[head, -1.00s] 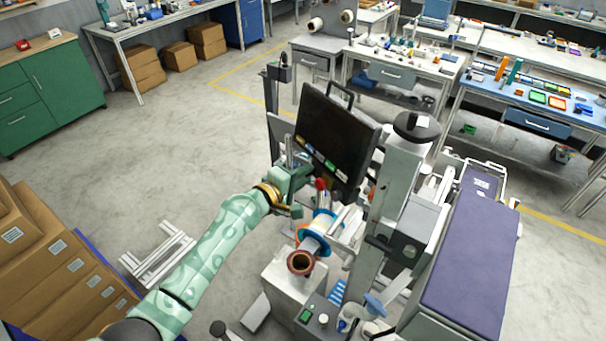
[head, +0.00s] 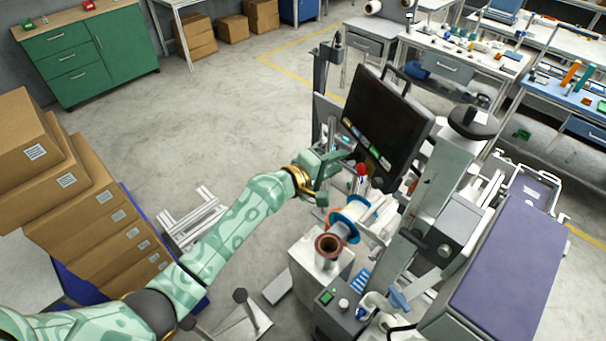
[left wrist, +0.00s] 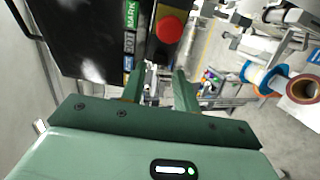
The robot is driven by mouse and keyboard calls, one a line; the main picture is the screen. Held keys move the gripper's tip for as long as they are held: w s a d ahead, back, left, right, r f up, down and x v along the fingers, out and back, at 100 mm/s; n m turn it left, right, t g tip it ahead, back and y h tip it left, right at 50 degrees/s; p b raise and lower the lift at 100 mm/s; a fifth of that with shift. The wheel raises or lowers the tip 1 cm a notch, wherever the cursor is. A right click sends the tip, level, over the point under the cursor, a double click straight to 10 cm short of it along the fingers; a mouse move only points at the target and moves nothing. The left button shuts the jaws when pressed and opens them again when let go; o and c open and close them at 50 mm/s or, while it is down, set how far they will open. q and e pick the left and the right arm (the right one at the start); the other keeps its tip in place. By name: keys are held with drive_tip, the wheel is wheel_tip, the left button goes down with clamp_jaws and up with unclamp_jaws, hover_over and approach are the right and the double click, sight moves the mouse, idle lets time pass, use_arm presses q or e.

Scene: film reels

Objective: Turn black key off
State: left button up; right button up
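A machine with a dark screen (head: 383,125) stands right of centre in the head view. A red round button (head: 362,169) shows below the screen's lower edge. In the left wrist view the red button (left wrist: 169,28) sits on a dark panel beside a strip of labels (left wrist: 130,38). My left gripper (head: 338,172) is just left of the button in the head view. In the left wrist view its two fingers (left wrist: 159,90) are apart with nothing seen between them, and the button lies beyond their tips. I cannot make out a black key. My right gripper is not in view.
A blue-rimmed spool (head: 349,216) and a copper-coloured reel (head: 328,246) stand close below my left gripper. A small control box (head: 340,303) with a green-lit part is at the machine's front. Cardboard boxes (head: 105,215) are at left.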

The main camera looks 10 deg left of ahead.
use_arm(q)
drive_tip(key=v, duration=1.3)
drive_tip(key=shift+w+a, duration=0.1)
drive_tip(key=shift+w, duration=0.05)
